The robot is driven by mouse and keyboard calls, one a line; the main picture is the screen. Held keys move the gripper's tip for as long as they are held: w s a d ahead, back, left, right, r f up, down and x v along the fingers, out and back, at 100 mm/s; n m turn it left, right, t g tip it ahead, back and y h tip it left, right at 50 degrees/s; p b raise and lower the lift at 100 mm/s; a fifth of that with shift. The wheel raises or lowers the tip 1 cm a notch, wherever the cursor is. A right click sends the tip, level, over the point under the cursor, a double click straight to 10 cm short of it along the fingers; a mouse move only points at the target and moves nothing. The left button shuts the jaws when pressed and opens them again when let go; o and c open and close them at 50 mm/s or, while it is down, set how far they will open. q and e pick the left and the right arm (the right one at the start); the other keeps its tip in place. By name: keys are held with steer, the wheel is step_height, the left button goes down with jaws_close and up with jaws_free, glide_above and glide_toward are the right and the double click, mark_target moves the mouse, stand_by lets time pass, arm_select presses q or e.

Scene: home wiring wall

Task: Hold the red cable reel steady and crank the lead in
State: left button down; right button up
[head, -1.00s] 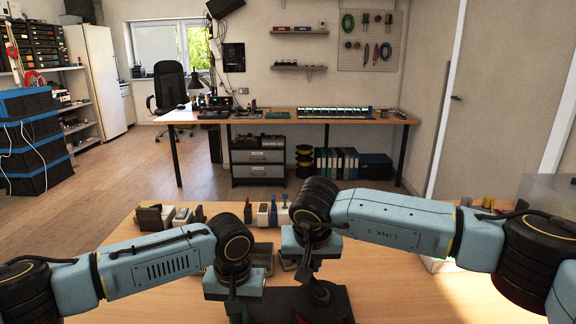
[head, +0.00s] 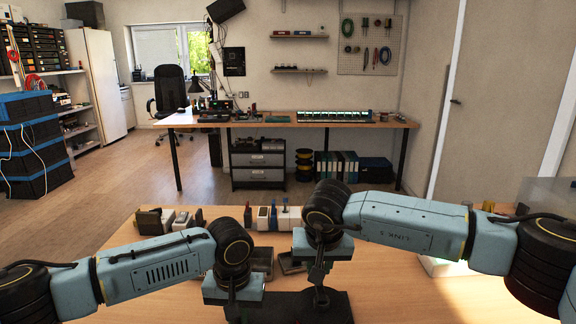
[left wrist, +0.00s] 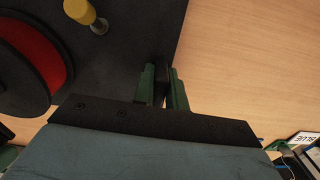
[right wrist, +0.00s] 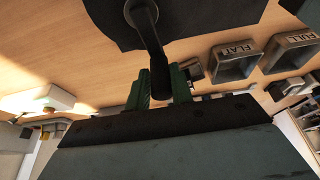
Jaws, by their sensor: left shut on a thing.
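The red cable reel (left wrist: 35,50), red between black flanges, shows at the upper left of the left wrist view on a black base plate (left wrist: 125,50). A yellow-topped peg (left wrist: 80,11) stands beside it. My left gripper (left wrist: 164,88) is shut on the edge of this plate, to the right of the reel. In the right wrist view the black crank (right wrist: 148,40) reaches down to my right gripper (right wrist: 161,92). Its handle lies between or in front of the fingers; whether they press on it I cannot tell. In the head view my forearms hide most of the reel.
Grey trays marked FLAT (right wrist: 235,68) and FULL (right wrist: 290,52) lie beside the plate. Several small devices (head: 270,217) stand along the table's back edge. A workbench (head: 290,120) stands at the far wall.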

steer(key=o, duration=0.4)
steer(key=shift+o, duration=0.2)
steer(key=v, duration=1.2)
arm_select(q)
steer(key=shift+d, duration=0.1)
steer(key=c, duration=1.3)
jaws_free()
steer(key=shift+c, duration=0.2)
